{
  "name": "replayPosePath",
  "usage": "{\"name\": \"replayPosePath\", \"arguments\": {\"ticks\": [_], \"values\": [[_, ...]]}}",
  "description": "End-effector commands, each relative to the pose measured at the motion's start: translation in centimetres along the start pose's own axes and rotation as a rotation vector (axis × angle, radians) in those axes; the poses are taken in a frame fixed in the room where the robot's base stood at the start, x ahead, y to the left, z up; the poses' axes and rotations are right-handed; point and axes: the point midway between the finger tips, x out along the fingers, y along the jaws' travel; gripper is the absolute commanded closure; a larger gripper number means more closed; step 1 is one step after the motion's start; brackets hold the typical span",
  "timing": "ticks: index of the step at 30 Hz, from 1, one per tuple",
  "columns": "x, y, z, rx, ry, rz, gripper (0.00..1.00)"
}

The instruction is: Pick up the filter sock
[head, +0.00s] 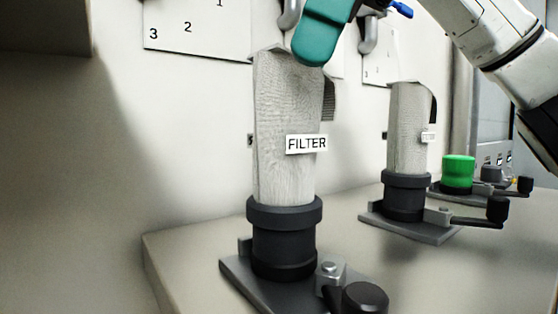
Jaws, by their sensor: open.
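The nearer filter sock (285,110) is a pale grey woven tube with a white FILTER label. It stands upright in a dark collar (284,240) at the middle of the head view. What looks like one teal finger of my gripper (324,32) comes down from the top edge, overlapping the sock's upper right end. Its dark edge shows on the right; the rest of the gripper is out of frame. It is open, and I cannot tell whether it touches the sock. A second, similar labelled sock (407,130) stands farther right in its own collar (405,198).
A green cylinder (458,171) stands behind on the right. Dark-knobbed levers (362,297) stick out from the bases. Grey wall pipes (368,36) and numbered panels (190,45) are behind. The pale counter (190,250) is clear at front left.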

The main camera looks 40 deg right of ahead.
Motion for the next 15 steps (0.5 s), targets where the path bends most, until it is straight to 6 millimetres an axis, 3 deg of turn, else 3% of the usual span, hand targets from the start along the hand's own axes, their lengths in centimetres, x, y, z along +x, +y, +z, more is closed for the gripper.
{"name": "replayPosePath", "arguments": {"ticks": [8,15], "values": [[2.3,-0.1,0.0,0.000,-0.002,0.001,0.09],[5.6,-0.5,-0.2,-0.002,-0.002,0.002,0.09]]}}
